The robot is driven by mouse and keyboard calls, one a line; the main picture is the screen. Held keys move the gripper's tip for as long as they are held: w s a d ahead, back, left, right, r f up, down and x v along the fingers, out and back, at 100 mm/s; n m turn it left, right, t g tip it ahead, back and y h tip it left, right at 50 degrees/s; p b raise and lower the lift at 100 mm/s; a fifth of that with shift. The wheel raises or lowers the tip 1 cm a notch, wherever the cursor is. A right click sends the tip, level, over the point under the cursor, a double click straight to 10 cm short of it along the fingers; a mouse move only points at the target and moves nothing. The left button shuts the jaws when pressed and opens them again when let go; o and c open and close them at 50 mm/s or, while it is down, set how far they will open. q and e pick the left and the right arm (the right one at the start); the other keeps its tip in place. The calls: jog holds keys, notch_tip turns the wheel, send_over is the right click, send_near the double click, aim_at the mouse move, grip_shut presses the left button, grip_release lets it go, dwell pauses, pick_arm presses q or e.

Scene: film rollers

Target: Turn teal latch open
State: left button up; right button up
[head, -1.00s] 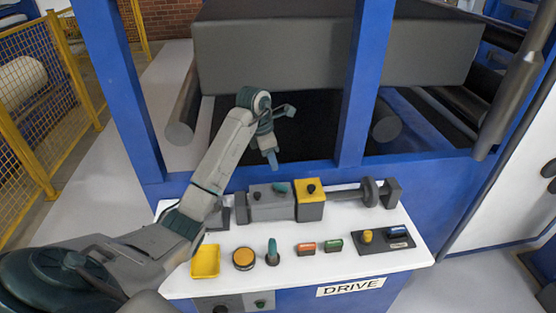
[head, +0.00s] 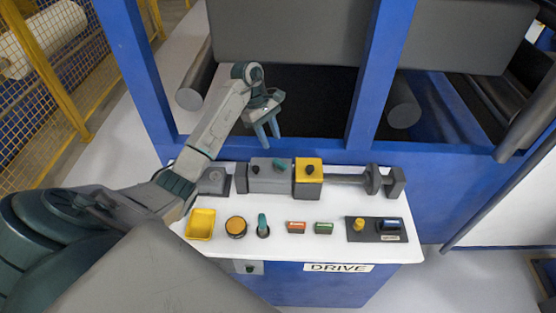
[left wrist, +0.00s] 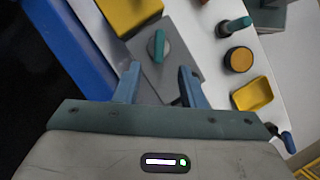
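The teal latch (head: 280,163) is a small knob with a handle on top of the grey box (head: 265,184) on the white panel. In the left wrist view the teal latch (left wrist: 157,45) shows on the grey box face, ahead of the gap between my fingers. My left gripper (head: 267,138) is open and empty, with its two blue fingers pointing down behind and above the grey box. In the left wrist view my left gripper (left wrist: 158,75) has its fingers apart, one on each side, not touching the latch. My right gripper is not in view.
A yellow block (head: 309,182) adjoins the grey box on its right. A teal lever (head: 262,222), an orange button (head: 236,227), a yellow tray (head: 201,223) and red and green switches stand in front. A blue frame post (head: 372,80) rises behind the panel.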

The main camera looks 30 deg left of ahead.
aim_at(280, 162)
pick_arm(q)
jog(key=b+x, duration=0.5)
jog(key=x, duration=0.2)
jog(key=shift+f, duration=0.25)
jog(key=shift+d+f+b, duration=0.3)
jog(key=shift+f+b, duration=0.15)
jog(key=c, duration=0.6)
grip_shut()
